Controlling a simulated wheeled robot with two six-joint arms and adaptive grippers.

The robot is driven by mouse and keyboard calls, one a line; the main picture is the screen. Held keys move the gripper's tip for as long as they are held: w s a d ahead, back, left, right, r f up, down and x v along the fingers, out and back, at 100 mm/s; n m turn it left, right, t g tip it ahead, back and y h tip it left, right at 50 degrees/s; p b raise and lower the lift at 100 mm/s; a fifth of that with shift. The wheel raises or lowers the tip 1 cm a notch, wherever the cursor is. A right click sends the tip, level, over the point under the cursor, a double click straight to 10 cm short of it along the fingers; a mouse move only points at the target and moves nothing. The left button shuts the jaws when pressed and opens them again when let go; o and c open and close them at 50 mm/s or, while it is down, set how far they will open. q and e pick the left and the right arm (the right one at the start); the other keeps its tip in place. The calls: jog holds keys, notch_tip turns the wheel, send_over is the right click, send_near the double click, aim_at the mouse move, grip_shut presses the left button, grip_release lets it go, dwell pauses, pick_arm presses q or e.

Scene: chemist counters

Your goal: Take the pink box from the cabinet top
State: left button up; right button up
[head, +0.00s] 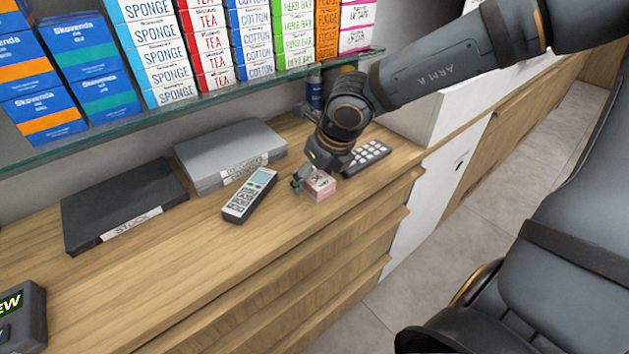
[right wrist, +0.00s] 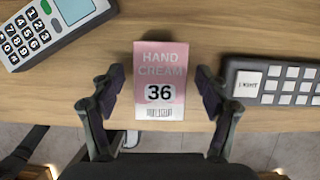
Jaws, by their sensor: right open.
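The pink box (head: 321,186) sits on the wooden cabinet top (head: 160,258) near its front edge. In the right wrist view the pink box (right wrist: 160,85) shows the words HAND CREAM and the number 36. My right gripper (head: 312,180) is down at the box in the head view and hides part of it. In the right wrist view my right gripper (right wrist: 160,92) is open, with one finger on each side of the box and a visible gap at both sides. My left gripper does not show.
A phone-like handset (head: 250,195) lies left of the box, and a keypad (head: 366,157) lies right behind it. A grey binder (head: 230,152) and a black binder (head: 122,205) lie toward the wall. A glass shelf (head: 200,103) with product boxes hangs above.

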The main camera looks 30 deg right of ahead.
jog(key=shift+c, duration=0.5)
jog(key=c, duration=1.2)
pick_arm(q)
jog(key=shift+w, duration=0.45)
pick_arm(e)
jog(key=shift+o, duration=0.2)
